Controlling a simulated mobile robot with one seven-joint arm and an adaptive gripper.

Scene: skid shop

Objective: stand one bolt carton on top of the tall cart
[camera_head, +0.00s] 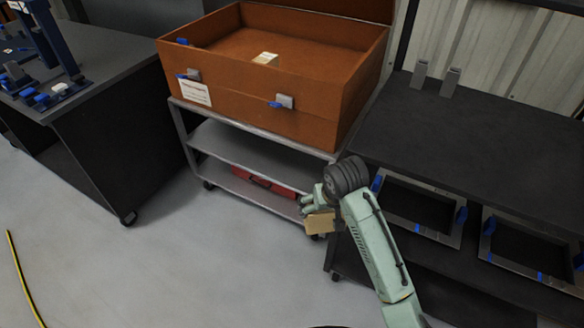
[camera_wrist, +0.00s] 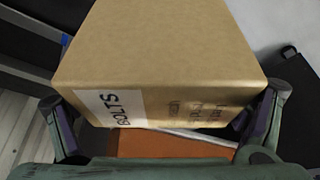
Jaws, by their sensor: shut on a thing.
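My gripper (camera_head: 310,203) is shut on a tan bolt carton (camera_head: 320,223), held in the air in front of the grey shelved cart's right end. In the wrist view the carton (camera_wrist: 160,60) fills the space between the two fingers, and its white label reads BOLTS. Another small pale carton (camera_head: 265,59) lies inside an open orange-brown crate (camera_head: 245,89), which sits on the grey shelved cart (camera_head: 243,142). A black wheeled cart (camera_head: 100,93) stands at the left. I cannot tell for sure which of these is the tall cart.
A dark bench (camera_head: 480,125) at the right carries two small grey brackets (camera_head: 450,82). Grey frames (camera_head: 425,228) with blue clips sit below its top. A red case (camera_head: 262,183) lies on the grey cart's lower shelf. The floor at front left is clear except for a yellow line (camera_head: 22,275).

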